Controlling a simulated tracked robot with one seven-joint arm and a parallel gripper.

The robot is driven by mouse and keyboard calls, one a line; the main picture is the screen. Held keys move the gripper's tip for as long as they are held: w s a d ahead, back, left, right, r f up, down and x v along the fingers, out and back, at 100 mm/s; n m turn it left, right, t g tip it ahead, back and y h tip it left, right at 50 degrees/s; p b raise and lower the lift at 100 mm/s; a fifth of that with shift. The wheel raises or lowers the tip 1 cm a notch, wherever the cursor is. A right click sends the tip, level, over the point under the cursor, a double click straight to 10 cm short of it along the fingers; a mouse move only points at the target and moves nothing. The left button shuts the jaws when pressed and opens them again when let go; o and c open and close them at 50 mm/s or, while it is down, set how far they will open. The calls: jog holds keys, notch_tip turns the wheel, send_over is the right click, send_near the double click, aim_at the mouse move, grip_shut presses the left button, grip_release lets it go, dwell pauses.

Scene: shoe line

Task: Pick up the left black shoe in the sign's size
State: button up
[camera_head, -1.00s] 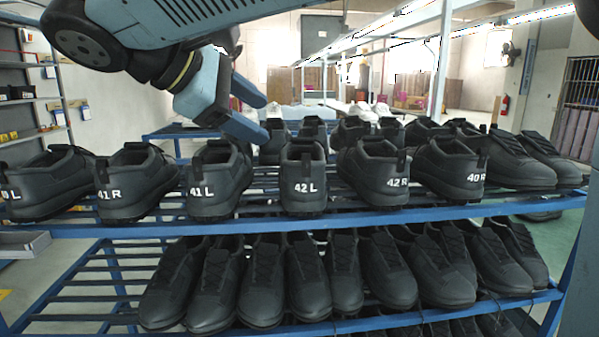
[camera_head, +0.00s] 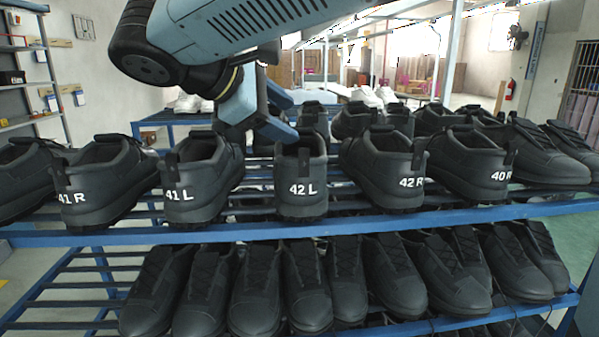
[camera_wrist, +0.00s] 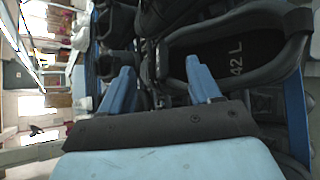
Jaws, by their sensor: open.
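A row of black shoes stands on the top shelf, heels facing me in the head view. The shoe marked 42 L (camera_head: 301,190) is in the middle, with 41 L (camera_head: 203,185) to its left and 42 R (camera_head: 384,172) to its right. My gripper (camera_head: 291,118) is open and empty, over the top of the 42 L shoe. In the wrist view, my gripper (camera_wrist: 160,76) has its two fingers apart; the right finger overlaps the collar opening of the 42 L shoe (camera_wrist: 255,65). I cannot tell whether they touch. No sign shows.
Shoes 41 R (camera_head: 100,185) and 40 R (camera_head: 470,170) stand farther out on the blue rack (camera_head: 300,236). More black shoes stand behind them, and a full row (camera_head: 305,290) fills the lower shelf. Neighbouring shoes leave narrow gaps. White shoes (camera_head: 190,103) stand farther back.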

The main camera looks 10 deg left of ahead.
aim_at(300, 128)
jog(key=shift+a+f+x, duration=0.1)
jog(key=shift+a+x, duration=0.05)
jog(key=shift+x, duration=1.35)
jog(key=shift+a+f+x, duration=0.1)
jog(key=shift+a+x, duration=0.05)
jog(key=shift+x, duration=1.35)
jog(key=shift+w, duration=0.1)
jog(key=shift+c, duration=0.2)
grip_shut()
